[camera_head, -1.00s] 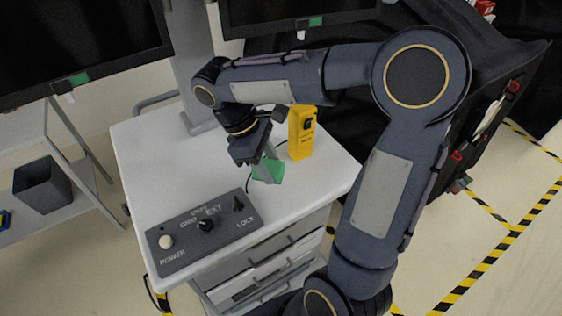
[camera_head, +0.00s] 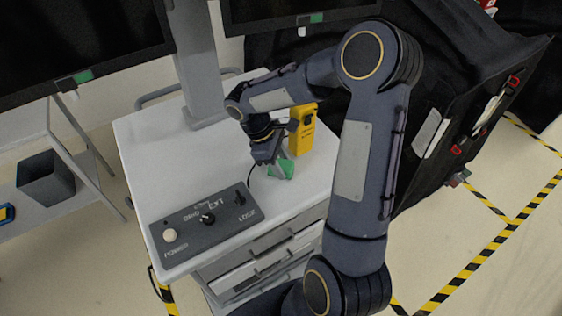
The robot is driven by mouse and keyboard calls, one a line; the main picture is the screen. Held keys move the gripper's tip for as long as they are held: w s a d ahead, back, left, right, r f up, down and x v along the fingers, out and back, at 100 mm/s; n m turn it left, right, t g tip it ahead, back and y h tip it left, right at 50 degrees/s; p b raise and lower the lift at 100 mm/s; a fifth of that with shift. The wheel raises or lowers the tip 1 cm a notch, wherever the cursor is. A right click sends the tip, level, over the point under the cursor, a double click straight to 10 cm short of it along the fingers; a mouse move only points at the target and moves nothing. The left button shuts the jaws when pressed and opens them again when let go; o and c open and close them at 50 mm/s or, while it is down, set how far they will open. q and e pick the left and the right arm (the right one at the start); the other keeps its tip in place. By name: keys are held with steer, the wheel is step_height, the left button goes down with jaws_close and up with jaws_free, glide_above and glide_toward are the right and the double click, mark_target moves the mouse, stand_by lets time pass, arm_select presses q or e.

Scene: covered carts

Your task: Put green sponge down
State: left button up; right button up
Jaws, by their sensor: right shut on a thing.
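The green sponge (camera_head: 284,169) is at the white cart top (camera_head: 160,150), between the grey control panel and the yellow device. My right gripper (camera_head: 280,172) points down and is shut on the sponge. The sponge is partly hidden by the fingers. It is low over the cart top; I cannot tell whether it touches the surface. My left gripper is not in view.
A grey control panel (camera_head: 205,222) with knobs lies at the cart's front left. A yellow device (camera_head: 301,128) stands just behind the sponge. A grey monitor post (camera_head: 200,65) rises at the back. The cart top's left part is clear.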

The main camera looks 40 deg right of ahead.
steer(key=o, duration=1)
steer(key=b+v, duration=0.1)
steer(key=v, duration=1)
steer(key=shift+s+a+r+m+t+y, duration=0.1)
steer(key=shift+s+a+m+t+y, duration=1.25)
steer(key=shift+s, duration=1.75)
steer(key=shift+s+a+m+t+y, duration=0.85)
steer(key=shift+s+a+m+t, duration=0.95)
steer(key=shift+s, duration=1.3)
steer(key=shift+s+a+r+m+t+y, duration=0.1)
steer(key=shift+s+a+m+t+y, duration=1.25)
steer(key=shift+s, duration=1.8)
steer(key=shift+m+h, duration=0.25)
steer(key=shift+m, duration=0.05)
